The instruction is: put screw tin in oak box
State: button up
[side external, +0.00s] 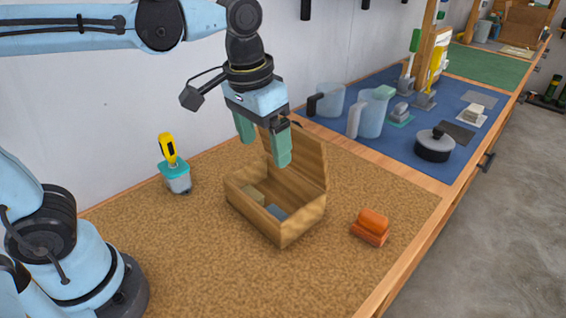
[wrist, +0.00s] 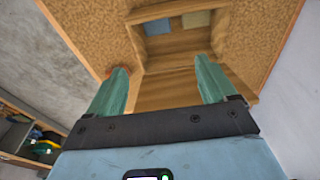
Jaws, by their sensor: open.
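The oak box (side external: 262,222) stands on the cork-coloured bench mat with its lid (side external: 311,166) raised. A blue-grey piece (side external: 276,212) and a tan piece (side external: 253,194) lie inside; both also show in the wrist view, blue-grey (wrist: 158,27) and tan (wrist: 196,20). I cannot tell whether either one is the screw tin, and nothing else in view is clearly a screw tin. My gripper (side external: 265,152) is open, with nothing between its green fingers. It hangs above the box by the raised lid; whether a finger touches the lid is unclear.
An orange object (side external: 371,227) lies right of the box. A grey and teal container with a yellow-handled tool (side external: 175,170) stands to the left, near the wall. A blue mat (side external: 400,143) behind holds jugs and a dark lidded pot (side external: 434,146).

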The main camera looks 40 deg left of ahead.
jog(key=s+a+f+t, duration=0.3)
jog(key=a+f+t, duration=0.2)
jog(key=a, duration=0.2)
jog(key=shift+a+f, duration=0.3)
jog(key=shift+f, duration=0.1)
